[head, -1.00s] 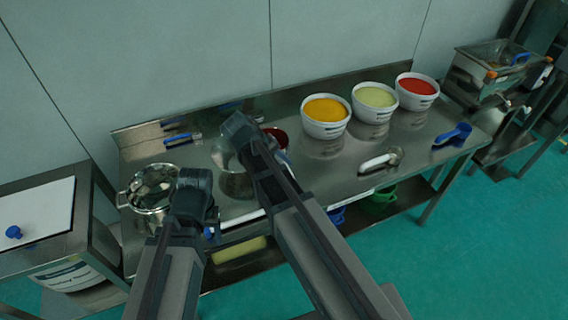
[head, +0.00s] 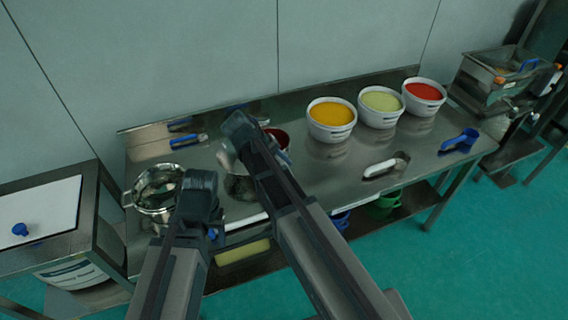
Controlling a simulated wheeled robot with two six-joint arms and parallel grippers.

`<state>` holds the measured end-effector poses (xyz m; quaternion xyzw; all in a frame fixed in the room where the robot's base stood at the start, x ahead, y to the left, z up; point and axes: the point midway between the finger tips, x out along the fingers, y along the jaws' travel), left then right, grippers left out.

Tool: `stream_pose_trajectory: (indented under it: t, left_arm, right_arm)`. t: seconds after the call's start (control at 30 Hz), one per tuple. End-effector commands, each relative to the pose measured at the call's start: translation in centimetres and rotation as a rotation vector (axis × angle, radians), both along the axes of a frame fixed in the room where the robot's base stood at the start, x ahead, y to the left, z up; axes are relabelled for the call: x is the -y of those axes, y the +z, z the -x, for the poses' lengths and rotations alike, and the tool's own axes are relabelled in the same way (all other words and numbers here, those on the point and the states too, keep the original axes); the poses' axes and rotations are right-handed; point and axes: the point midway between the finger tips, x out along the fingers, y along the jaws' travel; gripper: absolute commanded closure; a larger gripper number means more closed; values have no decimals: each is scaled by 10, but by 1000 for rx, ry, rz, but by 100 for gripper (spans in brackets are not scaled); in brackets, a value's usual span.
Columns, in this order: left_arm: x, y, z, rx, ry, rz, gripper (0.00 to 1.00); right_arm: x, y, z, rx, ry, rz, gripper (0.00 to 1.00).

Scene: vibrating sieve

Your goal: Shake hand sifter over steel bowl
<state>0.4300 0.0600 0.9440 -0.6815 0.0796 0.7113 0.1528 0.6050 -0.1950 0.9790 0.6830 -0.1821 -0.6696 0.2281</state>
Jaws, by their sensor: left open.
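A shiny round steel vessel with side handles (head: 140,205) stands at the left end of the steel table. I cannot tell whether it is the bowl or the sifter. My left gripper (head: 199,196) is just right of it, open, its fingertips mostly hidden by my own wrist. A second steel, bowl-like piece (head: 238,188) shows in part behind my right forearm. I cannot tell whether it is held.
White tubs of yellow (head: 331,132), pale green (head: 381,121) and red (head: 424,113) contents stand along the back. A white-handled scoop (head: 380,169) and a blue scoop (head: 460,140) lie on the steel table (head: 345,185). A side stand (head: 40,210) is at left.

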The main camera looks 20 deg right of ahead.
Motion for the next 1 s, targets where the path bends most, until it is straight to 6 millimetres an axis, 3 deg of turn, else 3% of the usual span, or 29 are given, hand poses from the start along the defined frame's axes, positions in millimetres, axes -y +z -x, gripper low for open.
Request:
stream_pose_trajectory:
  t: [1.0]
  left_arm:
    - [0,0,0,0,0,0,36]
  right_arm:
    - [-12,0,-18,0,0,0,100]
